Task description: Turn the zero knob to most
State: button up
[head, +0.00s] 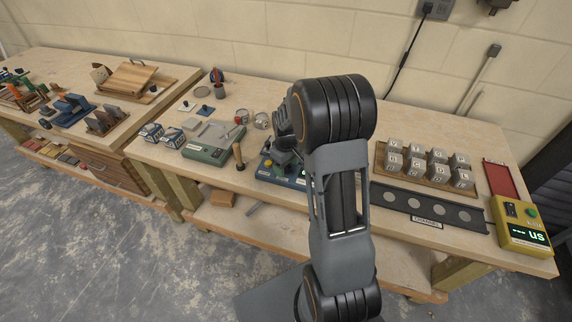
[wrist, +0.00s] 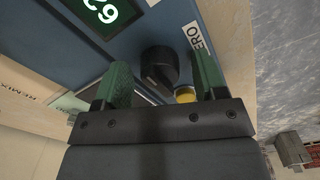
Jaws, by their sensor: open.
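The zero knob (wrist: 158,66) is a round black knob on a blue panel (wrist: 65,38), with a white ZERO label (wrist: 195,39) beside it. My gripper (wrist: 161,72) is open, its two green fingers on either side of the knob. Gaps show between the fingers and the knob in this view. The knob's pointer setting cannot be read. A dark display (wrist: 104,12) with bright digits, seen turned over, sits on the same panel. In the head view the blue device (head: 268,174) is partly hidden behind my arm, and the knob cannot be made out.
A yellow part (wrist: 185,94) shows beside the right finger. On the bench, a green device (head: 208,152) stands left of the blue one. Lettered blocks (head: 420,160) on a wooden tray, a dark channel strip (head: 438,212) and a yellow box (head: 520,230) stand to the right.

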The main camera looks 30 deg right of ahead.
jog(key=shift+c, duration=0.3)
jog(key=c, duration=0.9)
jog(key=shift+o, duration=0.2)
jog(key=m+b, duration=0.1)
jog(key=m, duration=0.7)
jog(key=shift+b, duration=0.35)
jog(key=m, duration=0.5)
jog(key=shift+m+b, duration=0.45)
jog(key=shift+m, duration=1.55)
